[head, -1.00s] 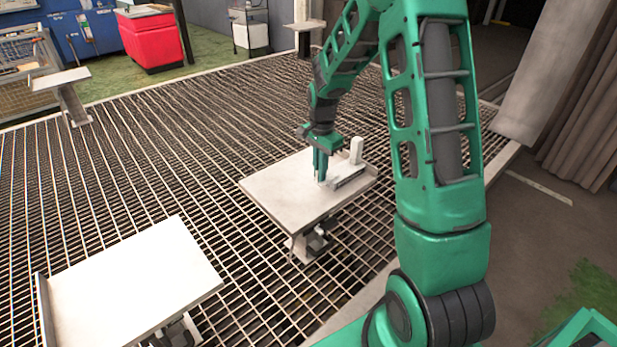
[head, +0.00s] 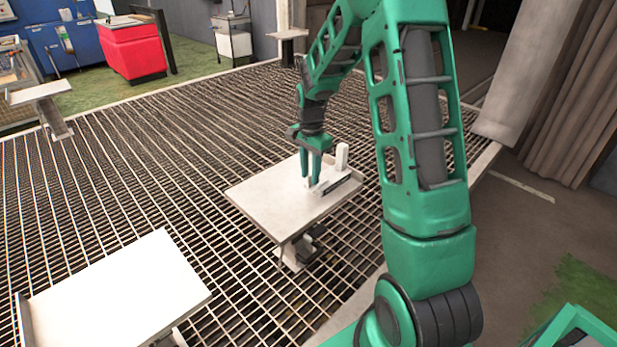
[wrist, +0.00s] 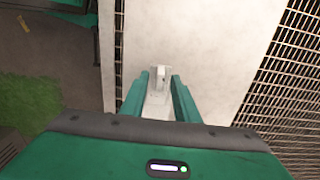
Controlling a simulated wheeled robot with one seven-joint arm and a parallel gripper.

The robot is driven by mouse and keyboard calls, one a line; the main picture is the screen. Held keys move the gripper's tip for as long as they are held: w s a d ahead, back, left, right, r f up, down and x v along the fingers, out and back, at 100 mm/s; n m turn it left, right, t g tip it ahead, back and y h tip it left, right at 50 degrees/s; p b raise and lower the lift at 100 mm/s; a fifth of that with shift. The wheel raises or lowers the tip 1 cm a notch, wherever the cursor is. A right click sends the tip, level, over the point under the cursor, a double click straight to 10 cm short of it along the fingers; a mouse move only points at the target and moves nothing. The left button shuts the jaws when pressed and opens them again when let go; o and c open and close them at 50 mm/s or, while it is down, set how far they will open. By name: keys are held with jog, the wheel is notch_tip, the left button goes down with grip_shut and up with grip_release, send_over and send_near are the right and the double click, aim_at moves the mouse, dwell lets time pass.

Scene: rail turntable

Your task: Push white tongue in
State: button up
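A pale tabletop (head: 260,195) stands on the grating. On its right side are a small upright white block (head: 341,157) and a low piece with a dark side (head: 343,186). My gripper (head: 311,182) points down beside them, its fingertips close to the tabletop. In the wrist view its two green fingers (wrist: 159,82) stand apart. A narrow white piece (wrist: 158,103), which looks like the tongue, lies between them. I cannot tell whether either finger touches it. The fingers partly hide it in the head view.
Another pale table (head: 115,290) stands at the front left, and a small one (head: 38,92) at the far left. A red cabinet (head: 132,47) is at the back. Open grating (head: 120,180) surrounds the tables. A curtain (head: 560,110) hangs at the right.

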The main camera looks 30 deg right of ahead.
aim_at(310, 175)
notch_tip(310, 175, up, 9)
dwell(0.3)
jog(key=shift+r, duration=0.15)
dwell(0.3)
notch_tip(310, 175, down, 11)
jog(key=shift+r, duration=0.1)
dwell(0.5)
jog(key=shift+c, duration=0.3)
grip_shut()
dwell(0.3)
jog(key=shift+w+d, duration=0.1)
dwell(0.7)
